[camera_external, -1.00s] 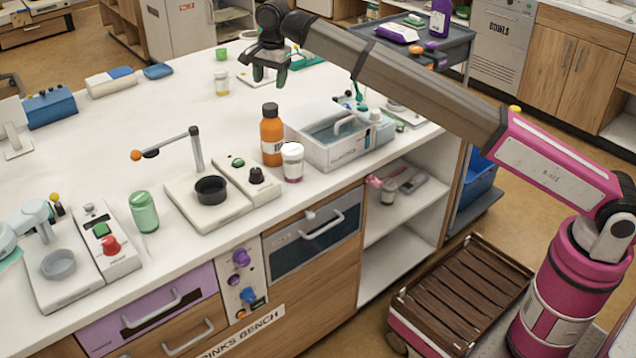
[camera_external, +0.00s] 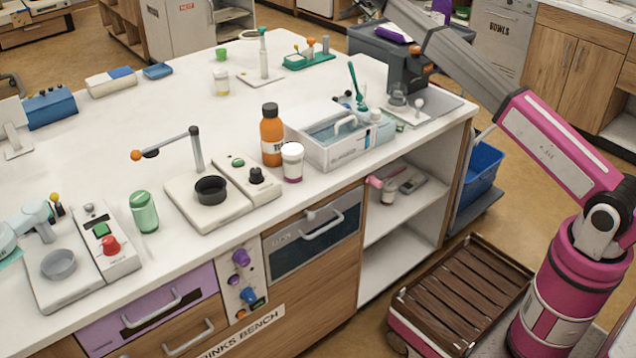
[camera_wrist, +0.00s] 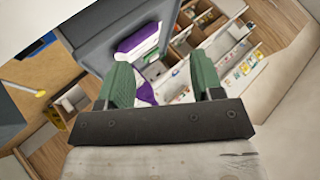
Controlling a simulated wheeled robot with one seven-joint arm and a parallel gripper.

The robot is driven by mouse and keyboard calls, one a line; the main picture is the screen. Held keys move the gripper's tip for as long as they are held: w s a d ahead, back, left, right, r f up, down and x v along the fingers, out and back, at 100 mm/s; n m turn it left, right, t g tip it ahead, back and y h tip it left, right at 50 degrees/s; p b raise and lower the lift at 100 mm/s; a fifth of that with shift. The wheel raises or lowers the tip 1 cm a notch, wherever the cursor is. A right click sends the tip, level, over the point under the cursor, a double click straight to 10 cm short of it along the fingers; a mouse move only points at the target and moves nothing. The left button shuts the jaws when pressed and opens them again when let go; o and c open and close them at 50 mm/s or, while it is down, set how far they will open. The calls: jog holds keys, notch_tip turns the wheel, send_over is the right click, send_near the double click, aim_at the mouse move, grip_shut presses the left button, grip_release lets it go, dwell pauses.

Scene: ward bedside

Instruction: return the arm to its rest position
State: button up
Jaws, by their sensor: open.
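My gripper is not seen in the external view. In the wrist view my gripper (camera_wrist: 162,88) shows two green fingers spread well apart with nothing between them. Past the fingers lie a grey cart top with a purple and white item (camera_wrist: 138,42) and shelves further off.
The white bench (camera_external: 110,200) holds an orange bottle (camera_external: 271,135), a lidded white cup (camera_external: 292,162), a white bin (camera_external: 335,140) and a dark grey machine (camera_external: 408,75) at its right end. A slatted cart (camera_external: 465,300) stands beside my base.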

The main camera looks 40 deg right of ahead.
jog(key=s+d+r+t+h, duration=0.1)
jog(key=s+d+h, duration=0.2)
jog(key=d, duration=1.6)
jog(key=s+d+r+h, duration=0.1)
jog(key=s+d+h, duration=0.25)
jog(key=d, duration=1.65)
jog(key=s+d+f+n+g+y, duration=0.1)
jog(key=s+d+f, duration=0.6)
jog(key=s+f, duration=0.3)
jog(key=s+d+f+g, duration=0.2)
jog(key=s+d+f, duration=0.65)
jog(key=f, duration=0.25)
jog(key=s+f+n+g+y, duration=0.1)
jog(key=s+f+g+y, duration=0.25)
jog(key=s+f, duration=1.95)
jog(key=s+a+f+n+y, duration=0.3)
jog(key=s+a+f+y, duration=0.3)
jog(key=s+a+f, duration=1.1)
jog(key=w+a+r+n+g+y, duration=0.1)
jog(key=w+a+n, duration=0.35)
jog(key=a, duration=0.75)
jog(key=w+a+r+n, duration=0.1)
jog(key=w+a+n, duration=0.1)
jog(key=w+a, duration=0.75)
jog(key=s+a+r+n+g, duration=0.1)
jog(key=a+n, duration=0.4)
jog(key=a, duration=2)
jog(key=shift+a+r+y, duration=0.4)
jog(key=shift+r, duration=0.15)
